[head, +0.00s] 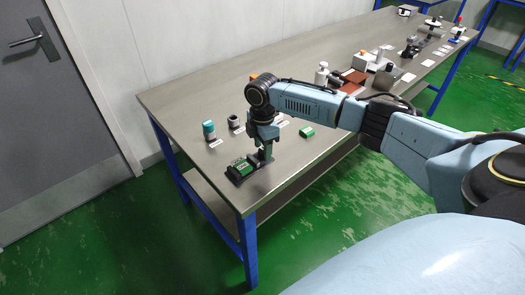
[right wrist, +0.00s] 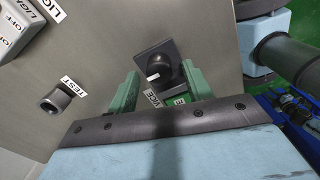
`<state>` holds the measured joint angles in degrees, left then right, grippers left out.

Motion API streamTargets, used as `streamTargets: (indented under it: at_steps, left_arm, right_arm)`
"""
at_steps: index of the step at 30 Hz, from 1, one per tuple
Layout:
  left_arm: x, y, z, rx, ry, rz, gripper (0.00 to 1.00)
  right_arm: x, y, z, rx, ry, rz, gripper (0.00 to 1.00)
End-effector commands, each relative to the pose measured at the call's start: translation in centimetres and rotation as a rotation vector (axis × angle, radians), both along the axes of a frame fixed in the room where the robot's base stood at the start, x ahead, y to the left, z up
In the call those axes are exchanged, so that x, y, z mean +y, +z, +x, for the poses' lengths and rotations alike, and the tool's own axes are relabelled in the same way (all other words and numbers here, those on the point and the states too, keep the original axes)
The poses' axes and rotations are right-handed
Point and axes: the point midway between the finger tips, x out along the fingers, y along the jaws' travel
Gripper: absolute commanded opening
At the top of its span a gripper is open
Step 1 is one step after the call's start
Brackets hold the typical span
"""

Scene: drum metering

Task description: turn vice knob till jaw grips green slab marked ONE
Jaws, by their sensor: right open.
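The vice (head: 233,179) is a dark block near the table's front left corner, with a green slab (head: 241,167) in it. The slab's lettering is too small to read in the head view. In the right wrist view a corner of the green slab (right wrist: 180,101) shows behind my gripper, beside a VICE label (right wrist: 152,98). My right gripper (head: 266,156) points down at the vice. It is open, its two green fingers on either side of the dark round knob (right wrist: 157,69); I cannot tell whether they touch it. My left gripper is out of view.
Another green slab (head: 307,132) lies loose on the table (head: 180,98). A teal-topped cylinder (head: 209,130) and a dark cup-like part (head: 234,121) stand behind the vice. A round TEST part (right wrist: 56,100) shows in the wrist view. More equipment stands along the table.

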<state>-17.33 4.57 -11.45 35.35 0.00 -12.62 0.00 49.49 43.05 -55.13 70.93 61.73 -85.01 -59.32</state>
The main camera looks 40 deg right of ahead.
Motion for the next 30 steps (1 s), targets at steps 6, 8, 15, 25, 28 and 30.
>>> streamTargets:
  at_steps: [6,8,15,25,28,30]
  left_arm:
    - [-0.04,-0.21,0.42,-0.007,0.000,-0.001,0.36]
    - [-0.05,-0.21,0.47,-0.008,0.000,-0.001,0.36]
    - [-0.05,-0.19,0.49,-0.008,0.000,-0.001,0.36]
    - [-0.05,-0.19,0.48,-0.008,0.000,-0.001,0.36]
    - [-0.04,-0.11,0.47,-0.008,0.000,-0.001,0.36]
    - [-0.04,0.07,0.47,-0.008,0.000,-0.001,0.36]
  right_arm:
    - [0.05,-1.41,0.03,-0.001,0.001,0.000,0.50]
    - [0.04,-1.48,0.03,-0.001,0.001,0.000,0.50]
    - [0.03,-1.46,0.02,-0.001,0.001,0.000,0.45]
    - [0.03,-1.44,0.01,-0.001,0.000,0.000,0.05]
    - [0.03,-1.42,0.01,0.000,-0.003,0.000,0.05]
    - [0.03,-1.38,0.00,0.000,-0.012,0.000,0.05]
